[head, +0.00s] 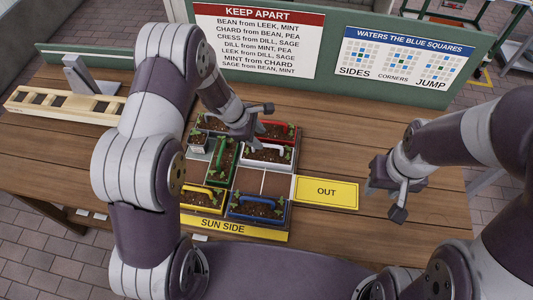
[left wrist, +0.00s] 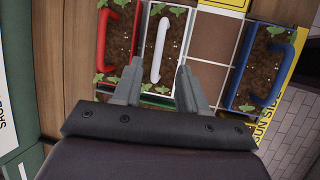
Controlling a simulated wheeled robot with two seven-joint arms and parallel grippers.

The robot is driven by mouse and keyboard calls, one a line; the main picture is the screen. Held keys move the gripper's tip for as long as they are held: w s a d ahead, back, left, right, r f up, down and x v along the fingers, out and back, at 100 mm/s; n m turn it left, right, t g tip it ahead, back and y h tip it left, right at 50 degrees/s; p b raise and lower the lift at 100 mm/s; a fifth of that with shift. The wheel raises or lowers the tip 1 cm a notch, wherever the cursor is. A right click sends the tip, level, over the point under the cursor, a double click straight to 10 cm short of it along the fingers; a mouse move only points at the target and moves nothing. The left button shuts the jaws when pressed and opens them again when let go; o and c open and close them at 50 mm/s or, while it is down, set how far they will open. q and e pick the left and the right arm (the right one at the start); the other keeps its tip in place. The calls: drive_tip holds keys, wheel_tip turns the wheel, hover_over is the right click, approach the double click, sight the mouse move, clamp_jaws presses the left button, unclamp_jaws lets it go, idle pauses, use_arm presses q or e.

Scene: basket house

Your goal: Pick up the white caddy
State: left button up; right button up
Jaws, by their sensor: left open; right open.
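The white caddy (head: 268,155) is a soil-filled planter with small green sprouts and a white bar handle. It stands in the tray between the red caddy (head: 278,131) and an empty brown cell. In the left wrist view the white handle (left wrist: 158,50) runs up the picture. My left gripper (head: 258,126) is open above the tray's back part. In its wrist view the open fingers (left wrist: 160,88) lie either side of the handle's line, just below its near end; contact cannot be told. My right gripper (head: 386,198) is open and empty, right of the OUT card.
The green caddy (head: 223,155), yellow caddy (head: 202,198) and blue caddy (head: 257,208) share the tray. A yellow OUT card (head: 327,192) lies to its right. A wooden rack (head: 62,104) is at the left. Signs (head: 258,40) stand behind. The table's right part is clear.

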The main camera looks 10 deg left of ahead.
sight(269, 145)
use_arm(q)
drive_tip(key=shift+w+d+f, duration=0.35)
drive_tip(key=shift+d+f, duration=0.15)
drive_tip(key=shift+f, duration=0.1)
drive_tip(key=shift+w+d+f, duration=0.35)
drive_tip(key=shift+d+f, duration=0.15)
drive_tip(key=shift+f, duration=0.1)
drive_tip(key=f, duration=0.2)
drive_tip(key=d+f+p, duration=0.1)
drive_tip(key=f, duration=0.1)
drive_tip(key=shift+f, duration=0.2)
drive_tip(key=shift+w+d+f, duration=0.1)
drive_tip(key=shift+w+d, duration=0.1)
clamp_jaws()
